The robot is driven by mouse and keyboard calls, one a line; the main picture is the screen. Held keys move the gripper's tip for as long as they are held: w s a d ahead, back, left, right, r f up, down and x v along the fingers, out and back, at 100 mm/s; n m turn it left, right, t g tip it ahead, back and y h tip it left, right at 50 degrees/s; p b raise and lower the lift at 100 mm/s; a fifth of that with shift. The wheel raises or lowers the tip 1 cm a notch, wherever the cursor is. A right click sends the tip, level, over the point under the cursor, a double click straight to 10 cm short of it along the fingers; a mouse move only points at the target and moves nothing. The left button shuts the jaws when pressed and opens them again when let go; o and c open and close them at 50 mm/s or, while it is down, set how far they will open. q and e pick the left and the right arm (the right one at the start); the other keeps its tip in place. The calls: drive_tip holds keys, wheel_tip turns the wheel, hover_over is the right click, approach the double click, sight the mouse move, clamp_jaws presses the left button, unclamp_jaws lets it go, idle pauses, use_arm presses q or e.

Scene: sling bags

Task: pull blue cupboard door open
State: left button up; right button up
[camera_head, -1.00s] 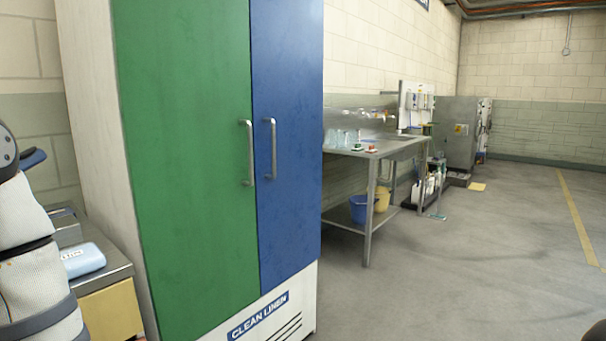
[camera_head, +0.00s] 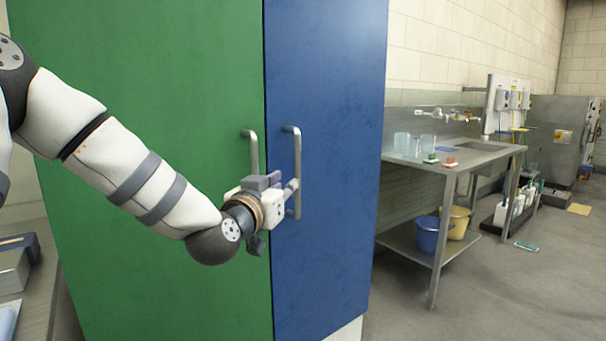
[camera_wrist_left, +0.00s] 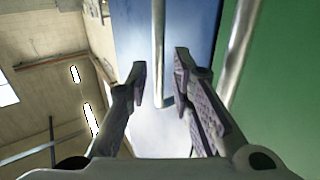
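The blue cupboard door (camera_head: 335,110) is shut beside the green door (camera_head: 150,70). Its metal bar handle (camera_head: 297,150) stands upright near the door's left edge. My left gripper (camera_head: 291,187) is in front of the lower part of this handle. In the left wrist view my left gripper (camera_wrist_left: 160,85) is open, its two fingers apart, with the blue door's handle (camera_wrist_left: 158,50) showing between them. The fingers do not visibly press on the bar. My right gripper is in neither view.
The green door's handle (camera_head: 251,155) is close to the left of the blue one, partly behind my gripper. A steel table (camera_head: 460,160) with glasses stands right of the cupboard, with a blue bucket (camera_head: 428,235) below.

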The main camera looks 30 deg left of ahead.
sight(296, 177)
use_arm(q)
drive_tip(key=w, duration=0.2)
drive_tip(key=w+a, duration=0.1)
drive_tip(key=w, duration=0.5)
drive_tip(key=shift+a+f, duration=0.15)
drive_tip(key=shift+a, duration=0.1)
clamp_jaws()
